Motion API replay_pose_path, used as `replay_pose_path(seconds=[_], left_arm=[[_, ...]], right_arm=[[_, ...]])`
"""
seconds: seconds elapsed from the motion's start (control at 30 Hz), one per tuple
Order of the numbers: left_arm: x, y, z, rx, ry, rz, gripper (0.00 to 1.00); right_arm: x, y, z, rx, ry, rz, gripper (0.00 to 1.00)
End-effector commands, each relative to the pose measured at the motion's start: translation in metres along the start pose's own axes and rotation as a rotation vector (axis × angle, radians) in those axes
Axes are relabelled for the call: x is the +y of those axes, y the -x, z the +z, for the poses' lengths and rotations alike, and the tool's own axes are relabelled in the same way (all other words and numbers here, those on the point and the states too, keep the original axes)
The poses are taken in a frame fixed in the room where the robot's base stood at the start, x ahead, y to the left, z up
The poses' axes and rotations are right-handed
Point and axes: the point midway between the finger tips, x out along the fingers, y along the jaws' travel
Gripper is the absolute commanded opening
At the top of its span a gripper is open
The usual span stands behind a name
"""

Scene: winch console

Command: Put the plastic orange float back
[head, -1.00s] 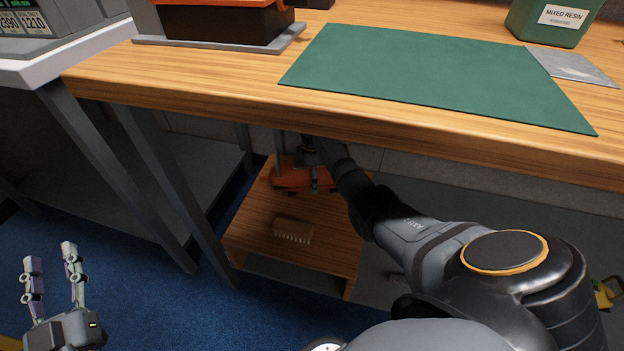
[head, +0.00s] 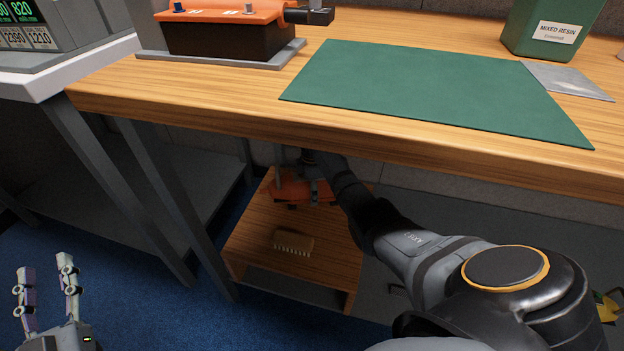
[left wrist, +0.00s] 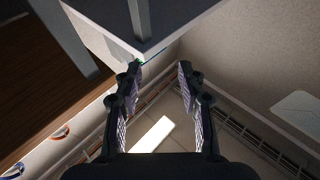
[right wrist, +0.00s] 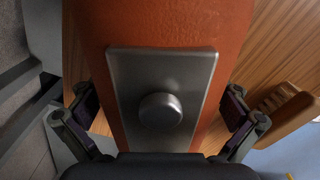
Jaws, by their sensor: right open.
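The orange float (head: 301,190) lies on a low wooden shelf (head: 262,222) under the workbench. In the right wrist view the float (right wrist: 231,30) fills the middle, with a grey metal plate (right wrist: 190,75) and a round knob (right wrist: 160,110) on it. My right gripper (right wrist: 165,115) is open, with one finger on each side of the float; I cannot tell whether they touch it. In the head view my right arm reaches under the bench and the gripper is partly hidden. My left gripper (head: 45,275) is open and empty at the lower left, away from the float.
A scrub brush (head: 293,242) lies on the shelf in front of the float. The bench top (head: 230,90) overhangs the shelf, with a green mat (head: 440,85), an orange-topped machine (head: 225,30) and a resin container (head: 552,30). Bench legs (head: 175,200) stand to the left.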

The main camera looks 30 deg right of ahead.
Motion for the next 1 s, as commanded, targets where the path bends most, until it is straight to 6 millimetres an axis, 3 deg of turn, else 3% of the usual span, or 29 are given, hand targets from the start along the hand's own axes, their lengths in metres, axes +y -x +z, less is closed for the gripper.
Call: replay_pose_path(seconds=[0.27,0.47,0.7,1.0], left_arm=[[0.001,0.024,0.073,-0.311,0.023,-0.001,0.40],[0.004,0.055,0.123,-0.540,0.043,0.003,0.40],[0.010,0.104,0.173,-0.806,0.067,0.012,0.40],[0.019,0.179,0.217,-1.130,0.100,0.030,0.40]], right_arm=[[0.000,0.017,0.000,0.000,0.000,0.000,1.00],[0.000,0.029,0.000,0.000,0.000,0.001,1.00],[0.000,0.043,0.000,0.000,0.000,0.000,1.00],[0.000,0.062,0.000,0.000,0.000,0.000,1.00]])
